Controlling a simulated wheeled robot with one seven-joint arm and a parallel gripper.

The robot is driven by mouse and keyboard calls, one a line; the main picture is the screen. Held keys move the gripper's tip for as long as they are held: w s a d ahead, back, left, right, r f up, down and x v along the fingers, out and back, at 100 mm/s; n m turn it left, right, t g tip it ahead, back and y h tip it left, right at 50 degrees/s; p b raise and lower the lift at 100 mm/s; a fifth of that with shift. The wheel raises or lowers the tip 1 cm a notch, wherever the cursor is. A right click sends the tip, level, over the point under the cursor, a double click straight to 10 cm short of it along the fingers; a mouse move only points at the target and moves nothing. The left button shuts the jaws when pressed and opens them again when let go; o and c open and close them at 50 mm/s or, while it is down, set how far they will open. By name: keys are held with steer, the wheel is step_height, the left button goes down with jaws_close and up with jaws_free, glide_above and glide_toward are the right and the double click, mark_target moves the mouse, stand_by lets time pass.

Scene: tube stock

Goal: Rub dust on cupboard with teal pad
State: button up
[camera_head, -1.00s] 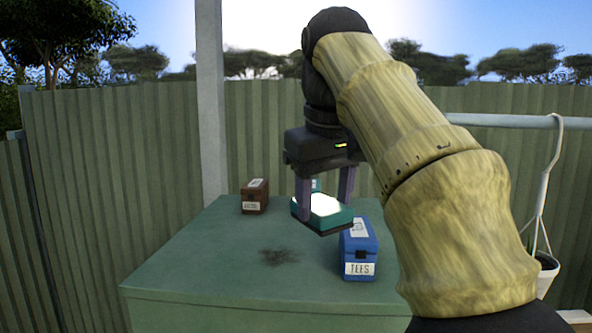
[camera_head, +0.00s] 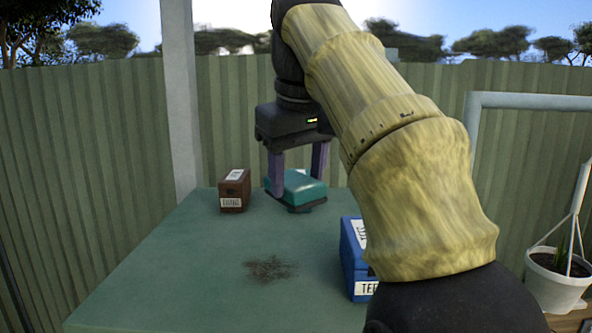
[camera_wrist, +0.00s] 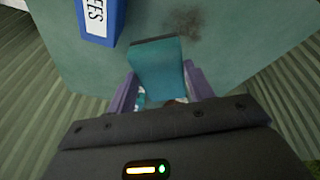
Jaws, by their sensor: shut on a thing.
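The cupboard (camera_head: 165,262) has a flat green top. A dark patch of dust (camera_head: 269,268) lies near the middle of it and also shows in the wrist view (camera_wrist: 182,25). My gripper (camera_head: 295,180) is shut on the teal pad (camera_head: 298,187), one finger on each side. In the wrist view the pad (camera_wrist: 158,68) sits between the fingers. The pad is toward the back of the cupboard top, behind the dust and apart from it. I cannot tell whether its dark underside touches the top.
A brown labelled box (camera_head: 235,192) stands left of the pad. A blue labelled box (camera_head: 350,262) stands at the right, partly hidden by my arm. A corrugated fence (camera_head: 90,150) and a pale post (camera_head: 180,110) are behind. A potted plant (camera_head: 556,280) hangs at the right.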

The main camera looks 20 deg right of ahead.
steer(key=shift+w+f, duration=0.25)
steer(key=shift+f, duration=0.35)
steer(key=shift+s+d+f, duration=0.1)
steer(key=shift+s+f, duration=0.05)
steer(key=shift+f, duration=0.6)
steer(key=shift+s+f, duration=0.1)
steer(key=shift+f, duration=0.65)
steer(key=shift+w+f, duration=0.15)
steer(key=shift+f, duration=0.3)
